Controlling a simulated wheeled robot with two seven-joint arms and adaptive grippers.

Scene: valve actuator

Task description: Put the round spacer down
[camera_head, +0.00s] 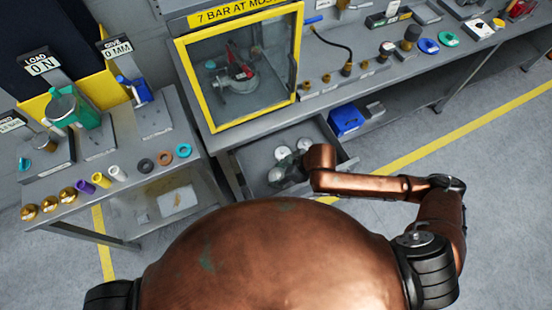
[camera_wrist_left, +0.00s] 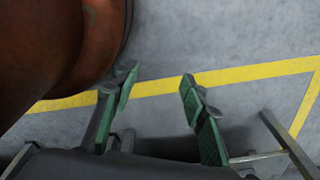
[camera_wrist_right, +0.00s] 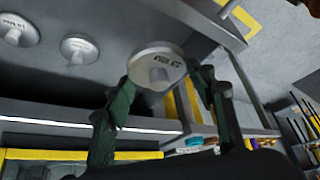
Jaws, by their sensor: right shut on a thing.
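The round spacer (camera_wrist_right: 157,62) is a pale disc with dark lettering and a central stub. In the right wrist view it sits between the fingertips of my right gripper (camera_wrist_right: 160,85), which is shut on it. In the head view my right gripper (camera_head: 287,172) is low inside the open grey drawer (camera_head: 248,157), partly hidden by my arm. Whether the spacer touches the drawer floor cannot be told. My left gripper (camera_wrist_left: 157,88) is open and empty above the floor in the left wrist view; it is not visible in the head view.
Two similar pale discs, one left (camera_wrist_right: 17,30) and one nearer (camera_wrist_right: 78,48), lie in the drawer beside the held one. A yellow-framed cabinet (camera_head: 240,75) stands above the drawer. A blue bin (camera_head: 346,120) is to its right. A side bench (camera_head: 120,150) stands left.

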